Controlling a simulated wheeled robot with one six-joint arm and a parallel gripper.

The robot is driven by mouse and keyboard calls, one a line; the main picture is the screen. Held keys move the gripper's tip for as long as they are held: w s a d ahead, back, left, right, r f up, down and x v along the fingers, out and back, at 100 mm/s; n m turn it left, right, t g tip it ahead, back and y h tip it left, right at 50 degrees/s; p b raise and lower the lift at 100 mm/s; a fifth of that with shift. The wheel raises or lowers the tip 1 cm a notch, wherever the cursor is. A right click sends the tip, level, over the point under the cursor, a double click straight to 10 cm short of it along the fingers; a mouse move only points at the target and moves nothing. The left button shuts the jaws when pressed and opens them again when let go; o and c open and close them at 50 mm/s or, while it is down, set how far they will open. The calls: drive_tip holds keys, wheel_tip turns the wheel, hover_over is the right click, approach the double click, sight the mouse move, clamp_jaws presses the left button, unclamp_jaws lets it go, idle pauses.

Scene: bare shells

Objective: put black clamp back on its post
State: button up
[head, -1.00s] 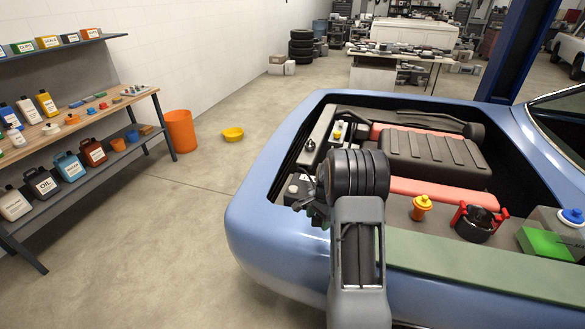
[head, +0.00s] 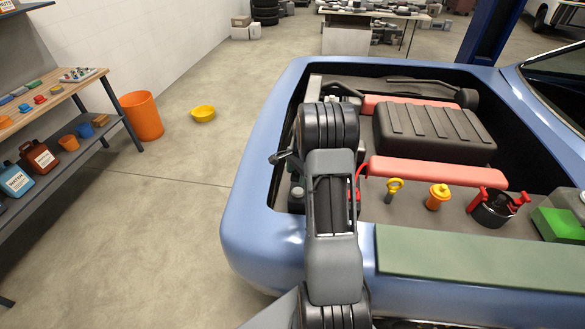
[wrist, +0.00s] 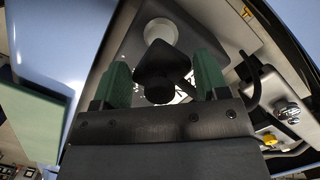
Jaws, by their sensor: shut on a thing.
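The black clamp (wrist: 160,66) sits between the green finger pads of my gripper (wrist: 163,80) in the wrist view, and my gripper is shut on it. Beyond the clamp is a pale round post (wrist: 173,33) on a dark grey battery top (wrist: 133,48). The clamp overlaps the post in that view; I cannot tell whether they touch. In the head view, a grey post (head: 297,192) shows on the battery just left of my arm. My arm hides the gripper's fingers and the clamp there.
A red clamp (head: 356,195) with a red cable is right of my arm. A yellow dipstick handle (head: 394,187), an orange-yellow cap (head: 437,196) and a black reservoir (head: 494,207) stand farther right. The blue car body (head: 262,190) edges the bay. A black engine cover (head: 432,132) lies behind.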

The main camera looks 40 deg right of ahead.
sight(297, 192)
drive_tip(key=shift+s+f+b, duration=0.1)
drive_tip(key=shift+f+b, duration=0.3)
drive_tip(key=shift+f, duration=0.2)
drive_tip(key=shift+f+b, duration=1.65)
drive_tip(key=shift+f, duration=0.9)
drive_tip(key=shift+f+b, duration=0.15)
drive_tip(key=shift+b, duration=0.15)
idle(0.3)
drive_tip(key=o, duration=1.1)
drive_tip(key=shift+c, duration=0.2)
drive_tip(key=shift+o, duration=0.3)
drive_tip(key=shift+r+p, duration=2.3)
drive_tip(key=shift+r, duration=1.25)
